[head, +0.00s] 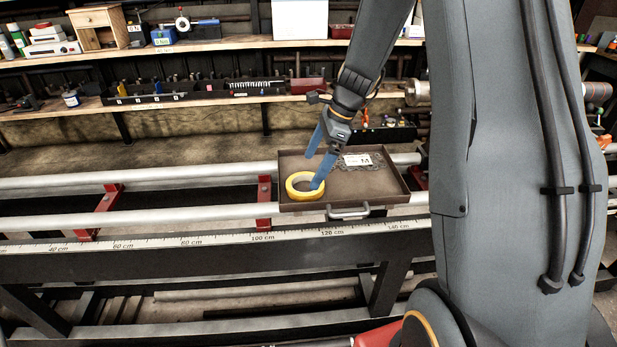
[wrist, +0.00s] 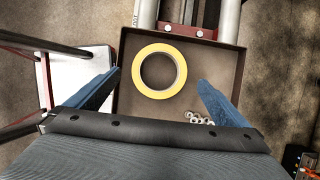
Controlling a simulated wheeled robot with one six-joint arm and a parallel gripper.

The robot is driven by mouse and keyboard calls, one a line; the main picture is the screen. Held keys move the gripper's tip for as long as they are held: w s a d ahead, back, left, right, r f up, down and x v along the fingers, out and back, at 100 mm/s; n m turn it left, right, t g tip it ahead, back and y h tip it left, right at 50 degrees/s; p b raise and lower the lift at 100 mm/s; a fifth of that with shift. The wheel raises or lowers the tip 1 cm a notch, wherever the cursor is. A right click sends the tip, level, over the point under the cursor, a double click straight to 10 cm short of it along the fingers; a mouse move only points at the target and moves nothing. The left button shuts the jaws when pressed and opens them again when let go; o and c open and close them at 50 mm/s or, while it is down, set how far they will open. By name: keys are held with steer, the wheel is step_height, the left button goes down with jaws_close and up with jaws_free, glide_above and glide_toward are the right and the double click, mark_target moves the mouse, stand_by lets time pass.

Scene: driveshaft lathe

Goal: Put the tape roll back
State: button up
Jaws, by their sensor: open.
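A yellow tape roll (head: 304,186) lies flat in the left part of a shallow brown tray (head: 385,195) with a handle on its front. In the wrist view the tape roll (wrist: 159,54) lies near the tray's (wrist: 226,73) handle side. My gripper (head: 314,172) is open, its blue fingers pointing down at the tray. In the head view one fingertip overlaps the roll. Nothing is held. I cannot tell if a finger touches the roll.
Small metal rings (wrist: 200,118) and a white label (head: 357,159) are in the tray. The tray sits over pale rails (head: 150,217) behind a ruler strip (head: 185,241). Shelves (head: 190,97) with boxes and tools stand behind.

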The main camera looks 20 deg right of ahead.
steer(key=b+v, duration=0.1)
steer(key=v, duration=0.5)
steer(key=s+a+f+n+h, duration=0.2)
steer(key=s+n, duration=0.8)
steer(key=s, duration=0.1)
steer(key=s+a+f+n+h, duration=0.2)
steer(key=s+a+n, duration=0.1)
steer(key=s+n, duration=0.7)
steer(key=shift+s+h, duration=0.3)
steer(key=shift+s, duration=0.25)
